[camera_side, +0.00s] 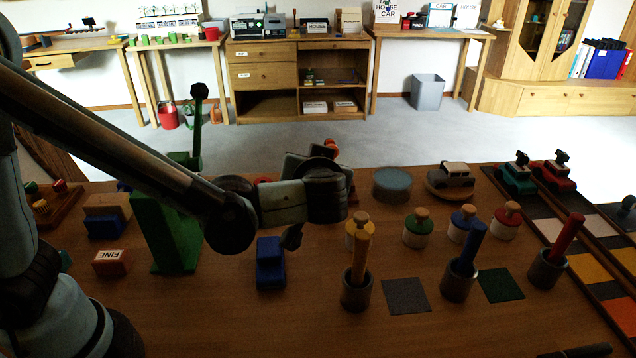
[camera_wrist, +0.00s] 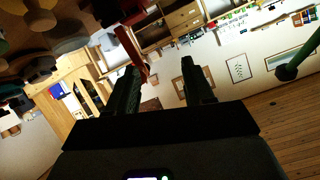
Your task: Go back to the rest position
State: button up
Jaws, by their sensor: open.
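My gripper (camera_wrist: 160,68) shows in the wrist view with its two dark fingers spread apart. Nothing is seen between them. The wrist camera looks out across the room at a strong tilt, with tabletop things at its upper left. In the side view my arm reaches in from the left, and its wrist end hangs over the middle of the wooden table (camera_side: 235,320). The fingers are hard to make out there. A blue block-shaped toy (camera_side: 270,265) stands below the wrist, and a green block tower (camera_side: 168,230) stands left of it.
Three cups with coloured pegs, yellow (camera_side: 362,255), blue (camera_side: 466,255) and red (camera_side: 567,240), stand at the front right. Several round-knobbed jars are behind them. A toy car (camera_side: 450,178) and a round grey disc (camera_side: 392,184) are farther back. A block marked FINE (camera_side: 111,262) lies left.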

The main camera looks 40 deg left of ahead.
jog(key=s+a+f+m+g+h, duration=0.2)
jog(key=s+a+m+h, duration=0.4)
jog(key=s, duration=0.5)
jog(key=shift+s+a+h, duration=0.3)
jog(key=shift+a+h, duration=0.85)
jog(key=shift+h, duration=0.55)
